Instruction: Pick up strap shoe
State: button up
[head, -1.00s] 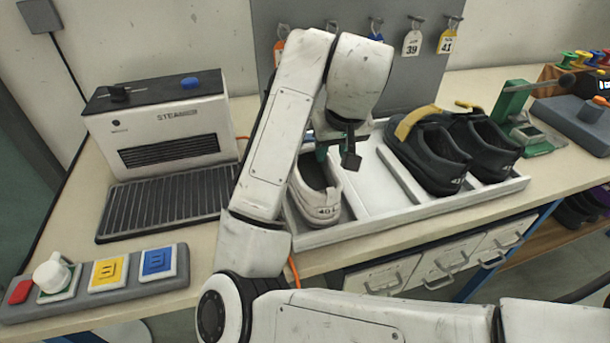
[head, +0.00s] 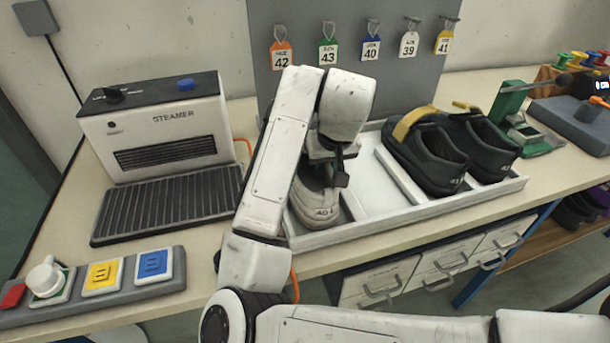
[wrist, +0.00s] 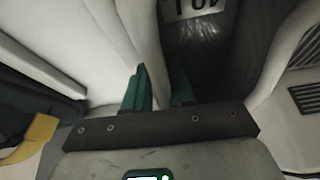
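My gripper (wrist: 160,90) is down at the pale grey-white shoe (head: 317,213) at the left end of the tray. In the wrist view its two green fingers stand a little apart at this shoe's wall (wrist: 141,35), one on the outer side and one toward the dark inside, where a label shows. I cannot tell whether they press on the wall. My arm hides much of this shoe in the head view. A black shoe with a yellow strap (head: 415,122) stands on the tray's right part, beside another black shoe (head: 487,150) with a yellow strap.
The low white tray (head: 385,229) has a free section between the pale shoe and the black shoes. A steamer (head: 165,135) with a ribbed plate stands left. A button panel (head: 95,285) lies at the front left. Tags hang on a grey board (head: 300,20) behind.

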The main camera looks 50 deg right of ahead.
grip_shut()
jog(key=shift+r, duration=0.1)
dwell(0.3)
